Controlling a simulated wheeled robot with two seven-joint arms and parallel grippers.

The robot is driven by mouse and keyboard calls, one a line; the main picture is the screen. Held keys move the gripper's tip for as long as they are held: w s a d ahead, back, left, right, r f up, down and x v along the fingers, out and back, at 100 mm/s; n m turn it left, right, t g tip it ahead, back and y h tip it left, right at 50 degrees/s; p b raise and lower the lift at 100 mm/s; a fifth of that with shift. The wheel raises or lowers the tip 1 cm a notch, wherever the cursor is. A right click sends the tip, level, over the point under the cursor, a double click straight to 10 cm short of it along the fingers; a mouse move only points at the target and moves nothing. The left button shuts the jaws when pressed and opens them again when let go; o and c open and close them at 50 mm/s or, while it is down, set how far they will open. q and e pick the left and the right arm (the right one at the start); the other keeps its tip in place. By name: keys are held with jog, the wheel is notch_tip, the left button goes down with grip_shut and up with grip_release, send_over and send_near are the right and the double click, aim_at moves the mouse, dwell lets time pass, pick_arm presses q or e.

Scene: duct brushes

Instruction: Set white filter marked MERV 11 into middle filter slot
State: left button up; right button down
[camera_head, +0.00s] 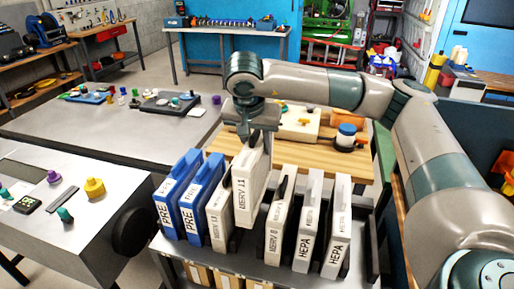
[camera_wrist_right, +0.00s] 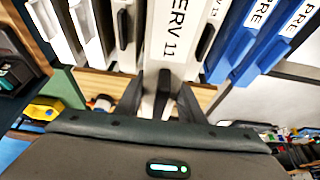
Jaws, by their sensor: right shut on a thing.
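A white filter marked MERV 11 (camera_head: 250,187) stands upright among the row of filters, higher than its neighbours. My right gripper (camera_head: 256,135) comes down from above and is shut on its top edge. In the right wrist view the same filter (camera_wrist_right: 175,38) shows its printed face ahead of the fingers (camera_wrist_right: 165,95). Whether its lower end is clear of the rack is hidden by the neighbours. I cannot tell which opening is the middle filter slot. My left gripper is not in view.
Two blue PRE filters (camera_head: 189,205) stand left of the held one, with a white MERV filter (camera_head: 220,218) close beside it. Another MERV filter (camera_head: 279,222) and two HEPA filters (camera_head: 309,222) stand to the right. A grey bench (camera_head: 90,225) with small coloured parts is at left.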

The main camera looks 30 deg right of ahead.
jog(key=shift+r+p, duration=0.45)
jog(key=shift+r, duration=0.9)
